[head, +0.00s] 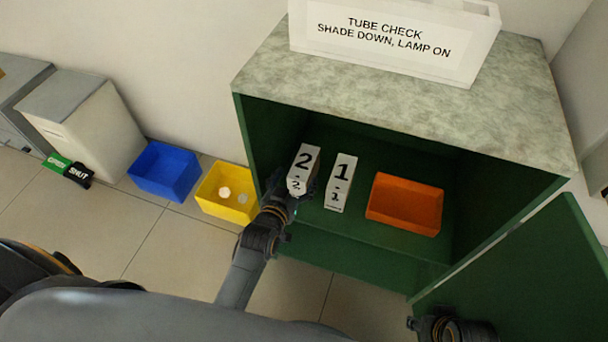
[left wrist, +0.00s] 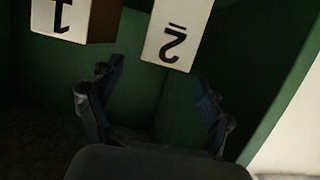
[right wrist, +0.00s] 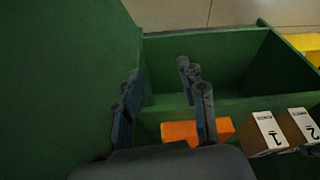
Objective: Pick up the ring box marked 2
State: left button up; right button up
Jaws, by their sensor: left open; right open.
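The ring box marked 2 (head: 304,161) is white on its numbered face and stands in the open green cabinet (head: 500,157), left of the box marked 1 (head: 341,178). My left gripper (head: 284,186) is open at the lower left of box 2 in the head view and hides part of it. In the left wrist view, box 2 (left wrist: 177,35) shows upside down beyond the open fingers, with box 1 (left wrist: 72,18) to its left. Nothing is held. My right gripper (right wrist: 160,82) is open and empty by the cabinet door; box 2 (right wrist: 304,124) shows at that view's right edge.
An orange tray (head: 405,203) stands right of box 1 in the cabinet. The green door (head: 530,265) hangs open at right. A white sign (head: 390,40) is on the cabinet top. Blue (head: 163,172) and yellow (head: 226,205) bins stand on the floor at left.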

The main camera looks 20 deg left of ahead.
aim_at(302, 167)
pick_arm(q)
jog(key=shift+x, duration=1.45)
jog(key=b+x, duration=0.1)
jog(key=x, duration=0.2)
jog(key=shift+a+b, duration=0.1)
jog(key=shift+b, duration=0.3)
jog(key=shift+w+f, duration=0.2)
jog(key=shift+w, duration=0.3)
jog(key=shift+w+f, duration=0.1)
jog(key=shift+w, duration=0.35)
pick_arm(e)
jog(key=v, duration=0.5)
jog(key=shift+d+r, duration=0.1)
jog(key=shift+r, duration=0.15)
pick_arm(q)
jog(key=c, duration=1.4)
